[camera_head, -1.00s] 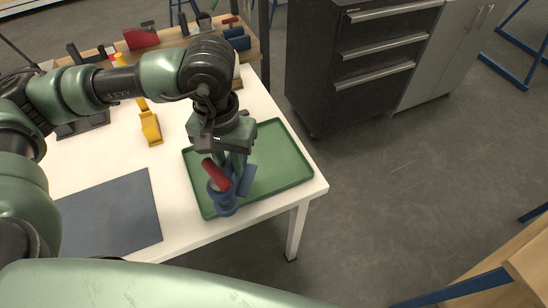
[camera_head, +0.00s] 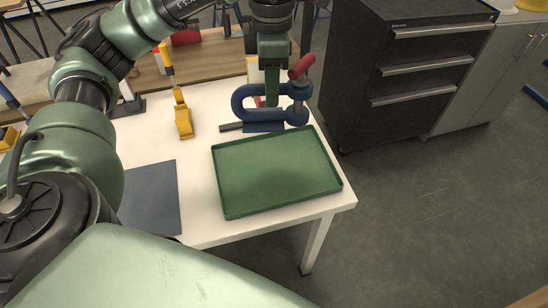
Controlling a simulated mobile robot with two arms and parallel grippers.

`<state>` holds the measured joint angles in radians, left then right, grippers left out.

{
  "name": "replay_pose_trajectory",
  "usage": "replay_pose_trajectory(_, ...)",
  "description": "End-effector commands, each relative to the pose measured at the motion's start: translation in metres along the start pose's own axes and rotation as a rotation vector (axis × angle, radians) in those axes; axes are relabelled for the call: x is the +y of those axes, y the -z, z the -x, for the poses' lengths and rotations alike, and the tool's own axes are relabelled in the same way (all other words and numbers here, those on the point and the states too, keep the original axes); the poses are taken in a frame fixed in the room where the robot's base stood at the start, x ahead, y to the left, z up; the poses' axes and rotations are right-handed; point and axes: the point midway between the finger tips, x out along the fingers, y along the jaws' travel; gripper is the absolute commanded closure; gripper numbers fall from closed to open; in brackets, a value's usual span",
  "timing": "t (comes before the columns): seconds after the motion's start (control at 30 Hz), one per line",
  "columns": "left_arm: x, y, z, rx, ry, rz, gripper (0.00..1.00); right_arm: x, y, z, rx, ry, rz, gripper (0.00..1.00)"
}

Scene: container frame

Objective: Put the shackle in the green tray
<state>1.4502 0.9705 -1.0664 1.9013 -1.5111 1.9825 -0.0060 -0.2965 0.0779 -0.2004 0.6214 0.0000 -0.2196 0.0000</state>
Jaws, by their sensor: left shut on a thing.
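The shackle (camera_head: 245,101) is blue, C-shaped, with a red pin end (camera_head: 302,67). It shows side-on at the back edge of the green tray (camera_head: 275,182). My left gripper (camera_head: 271,98) points down at it and is shut on it. The fingers partly cover the shackle. I cannot tell exactly how high it is above the table. The tray is a shallow rectangle at the table's front right corner, and it is empty. My right gripper is not in view.
A yellow tool (camera_head: 183,115) stands left of the tray on the white table. A dark grey mat (camera_head: 152,195) lies at the front left. A wooden bench with tools is behind. A dark drawer cabinet (camera_head: 410,70) stands at the right, with open floor before it.

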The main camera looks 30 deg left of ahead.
Motion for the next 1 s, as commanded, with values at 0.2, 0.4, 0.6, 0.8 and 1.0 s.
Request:
replay_pose_trajectory(0.2, 0.007, 0.004, 0.011, -0.01, 0.007, 0.199, 1.0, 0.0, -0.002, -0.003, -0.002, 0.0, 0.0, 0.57)
replay_pose_trajectory(0.4, 0.006, 0.005, -0.018, -0.006, 0.013, 0.226, 1.0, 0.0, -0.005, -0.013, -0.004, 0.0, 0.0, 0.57)
replay_pose_trajectory(0.6, 0.006, 0.005, -0.062, -0.005, 0.012, 0.226, 1.0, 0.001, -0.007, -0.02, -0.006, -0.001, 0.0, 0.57)
replay_pose_trajectory(0.8, 0.006, 0.005, -0.105, -0.005, 0.011, 0.224, 1.0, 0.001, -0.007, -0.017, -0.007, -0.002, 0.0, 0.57)
replay_pose_trajectory(1.0, 0.006, 0.004, -0.135, -0.008, 0.009, 0.224, 1.0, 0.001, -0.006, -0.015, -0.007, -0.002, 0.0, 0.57)
